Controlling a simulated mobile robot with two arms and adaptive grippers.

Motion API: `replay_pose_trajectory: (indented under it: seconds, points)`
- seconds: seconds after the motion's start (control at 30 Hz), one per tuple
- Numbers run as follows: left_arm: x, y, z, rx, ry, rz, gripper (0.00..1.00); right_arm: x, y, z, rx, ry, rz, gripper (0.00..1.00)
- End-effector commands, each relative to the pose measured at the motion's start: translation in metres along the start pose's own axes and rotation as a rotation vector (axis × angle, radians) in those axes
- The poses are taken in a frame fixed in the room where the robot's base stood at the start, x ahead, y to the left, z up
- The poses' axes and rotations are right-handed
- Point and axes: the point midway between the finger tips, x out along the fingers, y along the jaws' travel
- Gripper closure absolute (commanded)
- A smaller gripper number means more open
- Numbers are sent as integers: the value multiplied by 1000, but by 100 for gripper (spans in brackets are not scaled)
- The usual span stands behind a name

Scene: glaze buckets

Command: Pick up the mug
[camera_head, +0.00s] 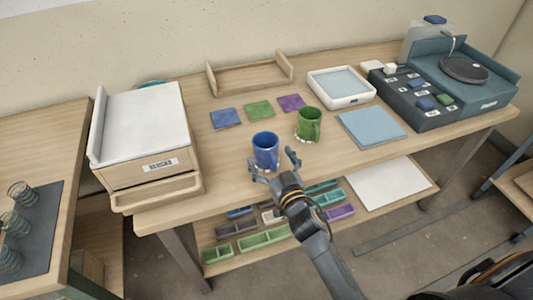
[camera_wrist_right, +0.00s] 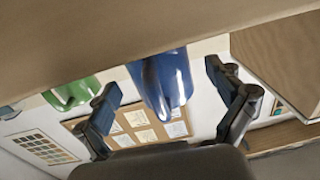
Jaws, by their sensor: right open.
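A blue mug (camera_head: 265,150) stands upright on the wooden table near its front edge. In the right wrist view the blue mug (camera_wrist_right: 165,82) shows between the two open fingers (camera_wrist_right: 170,95), and the green mug (camera_wrist_right: 72,93) lies off to the left. I cannot tell whether the fingers touch the blue mug. My left gripper is not in view.
Blue, green and purple tiles (camera_head: 258,110) lie behind the mugs. A white tray (camera_head: 341,88) and a light blue square (camera_head: 371,128) lie to the right. A wooden box with a white top (camera_head: 145,140) stands at the left.

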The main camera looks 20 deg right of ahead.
Motion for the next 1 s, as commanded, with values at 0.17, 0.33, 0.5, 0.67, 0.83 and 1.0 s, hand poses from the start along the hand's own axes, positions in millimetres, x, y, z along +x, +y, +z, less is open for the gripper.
replay_pose_trajectory:
  seconds: [0.17, 0.33, 0.5, 0.67, 0.83, 1.0]
  points:
    - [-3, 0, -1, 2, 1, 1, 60, 23, 0, 0, 0, 1, 0, 7]
    - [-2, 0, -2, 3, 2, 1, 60, 27, 0, 1, 0, 0, 0, 7]
    - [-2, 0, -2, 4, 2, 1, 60, 27, 0, 1, 0, 0, 0, 17]
    - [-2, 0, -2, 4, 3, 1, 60, 26, 0, 1, 0, 0, 0, 49]
    - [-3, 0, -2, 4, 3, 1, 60, 27, 0, -1, 0, 3, -1, 77]
    - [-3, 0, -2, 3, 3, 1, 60, 27, 0, -1, 0, 3, -1, 77]
